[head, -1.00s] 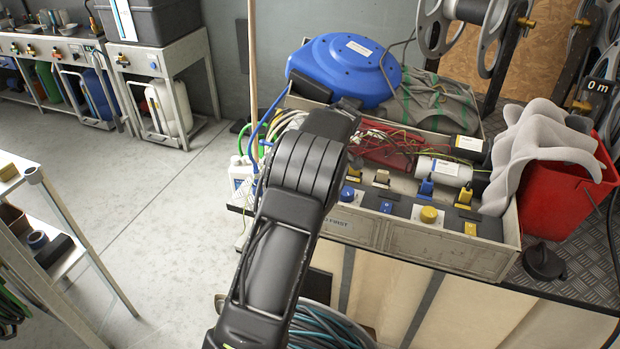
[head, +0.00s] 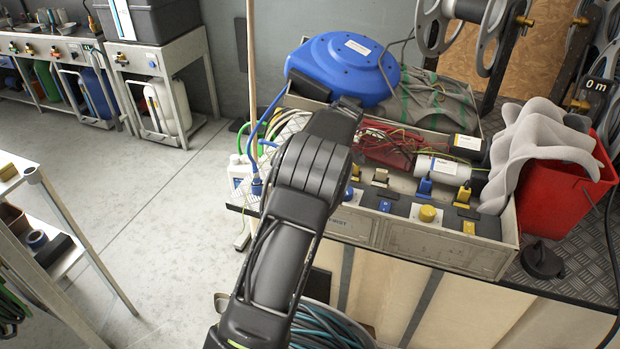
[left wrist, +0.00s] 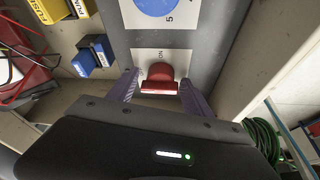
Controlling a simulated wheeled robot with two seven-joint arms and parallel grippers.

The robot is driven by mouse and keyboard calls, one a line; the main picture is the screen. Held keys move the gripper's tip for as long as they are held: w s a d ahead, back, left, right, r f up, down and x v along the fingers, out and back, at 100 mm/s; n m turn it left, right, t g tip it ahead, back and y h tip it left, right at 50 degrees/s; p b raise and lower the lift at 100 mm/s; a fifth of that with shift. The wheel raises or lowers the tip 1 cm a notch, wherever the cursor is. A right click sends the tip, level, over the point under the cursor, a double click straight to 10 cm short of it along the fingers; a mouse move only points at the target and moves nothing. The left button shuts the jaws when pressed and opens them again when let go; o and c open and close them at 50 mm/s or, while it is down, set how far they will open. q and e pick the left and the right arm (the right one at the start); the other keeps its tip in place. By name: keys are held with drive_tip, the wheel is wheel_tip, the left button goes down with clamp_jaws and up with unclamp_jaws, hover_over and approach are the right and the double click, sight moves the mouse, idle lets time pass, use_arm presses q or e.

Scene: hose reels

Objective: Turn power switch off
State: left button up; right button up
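The red power switch (left wrist: 159,79) sits on a pale plate marked "ON" in the left wrist view. My left gripper (left wrist: 161,87) is open, with one finger on each side of the red switch. I cannot tell whether either finger touches it. In the head view my left arm covers the gripper's fingers and the red switch, at the left end of the control box (head: 450,247).
Blue and yellow switches line the box, including a yellow knob (head: 428,214). A blue hose reel (head: 343,68) stands behind it, with loose wires nearby. A red bucket (head: 562,203) stands at right. The floor (head: 150,215) at left is clear.

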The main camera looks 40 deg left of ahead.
use_arm(q)
drive_tip(key=shift+r, duration=0.1)
drive_tip(key=v, duration=0.7)
drive_tip(key=shift+r, duration=0.3)
drive_tip(key=shift+d, duration=0.15)
